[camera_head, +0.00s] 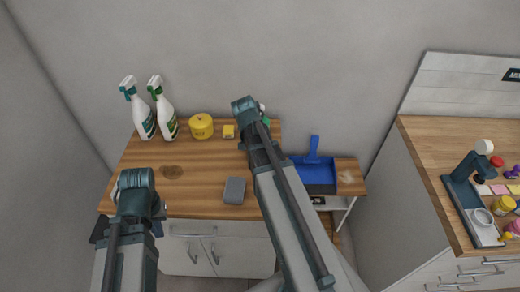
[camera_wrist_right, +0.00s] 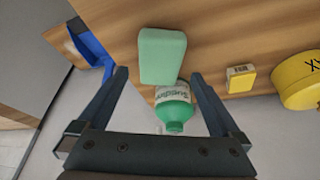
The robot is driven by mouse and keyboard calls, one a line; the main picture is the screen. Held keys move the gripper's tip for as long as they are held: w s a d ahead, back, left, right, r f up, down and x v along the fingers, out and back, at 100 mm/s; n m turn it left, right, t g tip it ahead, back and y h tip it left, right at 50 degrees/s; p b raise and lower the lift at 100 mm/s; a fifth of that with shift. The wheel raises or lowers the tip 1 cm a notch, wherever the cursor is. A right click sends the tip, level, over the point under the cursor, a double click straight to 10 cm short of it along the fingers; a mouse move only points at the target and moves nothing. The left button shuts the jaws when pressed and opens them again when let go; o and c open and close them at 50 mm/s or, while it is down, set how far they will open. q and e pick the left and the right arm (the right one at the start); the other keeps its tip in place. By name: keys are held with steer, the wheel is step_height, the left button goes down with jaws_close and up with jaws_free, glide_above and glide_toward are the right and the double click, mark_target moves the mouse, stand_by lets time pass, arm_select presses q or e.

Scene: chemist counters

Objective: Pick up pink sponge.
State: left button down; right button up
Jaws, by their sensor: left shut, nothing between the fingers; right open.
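No clearly pink sponge shows in either view. In the right wrist view a pale green sponge-like block (camera_wrist_right: 162,55) lies on the wooden counter, beside a green-and-white bottle (camera_wrist_right: 174,108). My right gripper (camera_wrist_right: 160,76) is open, its fingers spread either side of the block and bottle, with nothing gripped. In the head view my right arm hides most of that spot; a bit of green (camera_head: 266,121) shows beside it. My left gripper (camera_head: 128,226) is low at the left, shut and empty, partly hidden by its own arm. A grey block (camera_head: 235,190) lies on the counter.
Two spray bottles (camera_head: 143,115), a yellow tub (camera_head: 201,126) and a small yellow box (camera_head: 228,131) stand at the counter's back. A blue dustpan (camera_head: 313,170) lies right. A second counter (camera_head: 425,150) holds a coffee-machine-like device (camera_head: 462,190) and small colourful items, some pink.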

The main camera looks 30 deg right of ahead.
steer(key=b+x, duration=0.2)
steer(key=x, duration=0.1)
steer(key=b+x, duration=0.1)
steer(key=b, duration=0.1)
steer(key=shift+s+a+f, duration=0.1)
steer(key=shift+a+f, duration=0.1)
steer(key=shift+f, duration=0.15)
steer(key=shift+d+f, duration=0.15)
steer(key=shift+f, duration=0.1)
steer(key=shift+r, duration=0.1)
steer(key=c, duration=1.2)
